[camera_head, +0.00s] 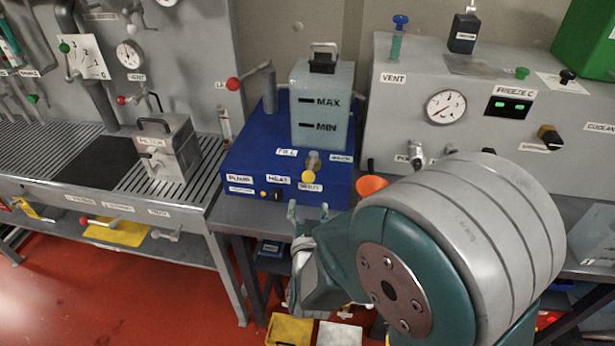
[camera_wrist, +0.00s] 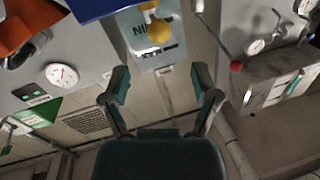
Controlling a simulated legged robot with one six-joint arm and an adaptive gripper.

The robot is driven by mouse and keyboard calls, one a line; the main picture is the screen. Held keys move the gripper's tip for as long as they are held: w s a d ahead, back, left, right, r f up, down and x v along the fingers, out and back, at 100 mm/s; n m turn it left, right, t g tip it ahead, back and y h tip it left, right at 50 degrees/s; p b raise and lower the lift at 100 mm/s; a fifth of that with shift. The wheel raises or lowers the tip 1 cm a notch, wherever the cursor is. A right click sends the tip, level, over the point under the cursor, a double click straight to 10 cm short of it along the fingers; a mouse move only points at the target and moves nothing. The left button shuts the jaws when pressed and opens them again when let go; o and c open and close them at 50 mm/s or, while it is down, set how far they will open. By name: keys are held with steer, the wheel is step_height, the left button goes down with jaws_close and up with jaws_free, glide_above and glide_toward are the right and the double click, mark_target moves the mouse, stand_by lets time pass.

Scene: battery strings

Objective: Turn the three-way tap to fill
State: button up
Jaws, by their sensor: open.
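My gripper (camera_head: 308,211) is open and empty, just below and in front of the unit. In the wrist view the yellow ball (camera_wrist: 159,30) lies beyond my open fingers (camera_wrist: 160,80), apart from them.
A pale tank (camera_head: 322,105) marked MAX and MIN stands on the unit. A grey panel (camera_head: 390,120) with a gauge stands right, a slatted bench (camera_head: 60,140) left.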

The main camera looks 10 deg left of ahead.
mark_target(308, 182)
steer(key=w, duration=0.3)
steer(key=w+a, duration=0.1)
steer(key=w, duration=0.5)
steer(key=shift+w+a, duration=0.2)
steer(key=shift+a, duration=0.2)
